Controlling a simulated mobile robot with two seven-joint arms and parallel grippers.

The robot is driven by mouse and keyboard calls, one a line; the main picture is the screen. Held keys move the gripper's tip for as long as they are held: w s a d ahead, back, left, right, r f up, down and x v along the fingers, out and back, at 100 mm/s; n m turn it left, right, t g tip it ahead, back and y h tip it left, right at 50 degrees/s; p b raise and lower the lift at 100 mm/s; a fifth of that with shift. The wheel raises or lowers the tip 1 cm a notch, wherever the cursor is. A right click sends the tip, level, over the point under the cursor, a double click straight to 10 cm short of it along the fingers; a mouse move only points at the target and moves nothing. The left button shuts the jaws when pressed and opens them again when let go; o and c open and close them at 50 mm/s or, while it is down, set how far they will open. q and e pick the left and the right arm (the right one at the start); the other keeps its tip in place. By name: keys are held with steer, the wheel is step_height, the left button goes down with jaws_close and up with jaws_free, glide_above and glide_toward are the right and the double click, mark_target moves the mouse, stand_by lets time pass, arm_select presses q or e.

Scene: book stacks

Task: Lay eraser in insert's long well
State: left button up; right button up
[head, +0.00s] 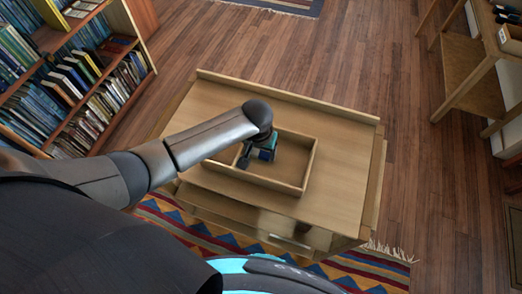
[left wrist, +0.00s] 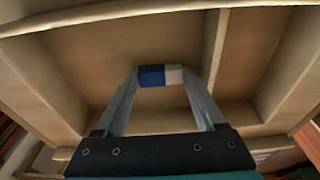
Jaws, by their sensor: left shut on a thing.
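The wooden insert (head: 250,179) is an open tray lying on the wooden cart's top. In the left wrist view a thin divider (left wrist: 216,48) separates a wide well (left wrist: 100,60) on the left from a narrower well (left wrist: 247,60) on the right. My left gripper (head: 264,158) points down at the insert. In the left wrist view its fingers (left wrist: 162,78) are shut on the eraser (left wrist: 152,76), a small blue and white block. The eraser is over the wide well, near the divider; its height above the floor is hard to tell. My right gripper is not in view.
The cart top (head: 335,129) around the insert is bare, with a raised back edge. A bookcase (head: 75,75) stands at the left and a wooden shelf unit (head: 470,75) at the right. A striped rug (head: 365,265) lies under the cart.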

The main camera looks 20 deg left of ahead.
arm_select(q)
steer(key=shift+f, duration=0.1)
steer(key=o, duration=1.3)
steer(key=shift+s+r+p, duration=0.3)
steer(key=shift+r+p, duration=0.3)
steer(key=shift+r, duration=1.4)
steer(key=shift+s+r+p, duration=0.3)
steer(key=shift+r+p, duration=0.3)
steer(key=shift+r, duration=1.45)
steer(key=shift+s+r+p, duration=0.3)
steer(key=shift+r+p, duration=0.3)
steer(key=shift+r, duration=1.4)
